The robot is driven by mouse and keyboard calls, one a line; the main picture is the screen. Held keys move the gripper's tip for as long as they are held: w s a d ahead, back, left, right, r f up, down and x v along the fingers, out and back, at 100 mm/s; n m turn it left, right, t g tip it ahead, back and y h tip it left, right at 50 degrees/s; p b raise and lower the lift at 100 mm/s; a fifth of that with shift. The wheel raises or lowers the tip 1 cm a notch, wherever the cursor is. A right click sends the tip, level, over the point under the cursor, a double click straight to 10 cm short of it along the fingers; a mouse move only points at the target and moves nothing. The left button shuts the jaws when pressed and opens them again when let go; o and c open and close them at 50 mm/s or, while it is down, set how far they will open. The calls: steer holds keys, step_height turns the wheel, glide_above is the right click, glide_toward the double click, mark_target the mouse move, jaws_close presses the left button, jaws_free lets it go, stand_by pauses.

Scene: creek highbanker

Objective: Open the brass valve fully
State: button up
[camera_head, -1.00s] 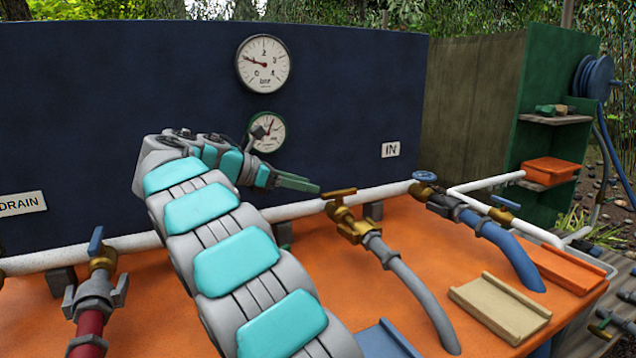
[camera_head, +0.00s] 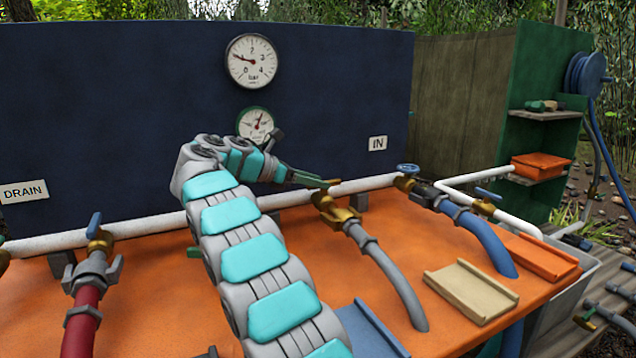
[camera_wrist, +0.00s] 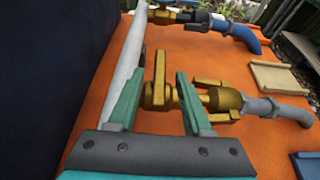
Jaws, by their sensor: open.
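The brass valve (camera_head: 338,211) sits between the white pipe and a grey hose, and its brass lever shows at the fingertips. In the wrist view the brass valve (camera_wrist: 228,100) lies right of my gripper, joined to the grey hose. My gripper (camera_wrist: 160,78) is open, its two green fingers spread. An upright brass piece, seemingly the lever (camera_wrist: 160,72), stands between the fingers; I cannot tell whether either finger touches it. In the head view my gripper (camera_head: 318,181) reaches the valve's top from the left, and the fingertips partly overlap the lever.
A blue-handled valve (camera_head: 431,195) feeds a blue hose to the right. A red hose (camera_head: 80,328) with a blue lever stands left. Two gauges (camera_head: 251,61) are on the dark blue panel.

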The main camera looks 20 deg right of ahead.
steer(key=shift+c, duration=0.2)
jaws_close()
stand_by(0.4)
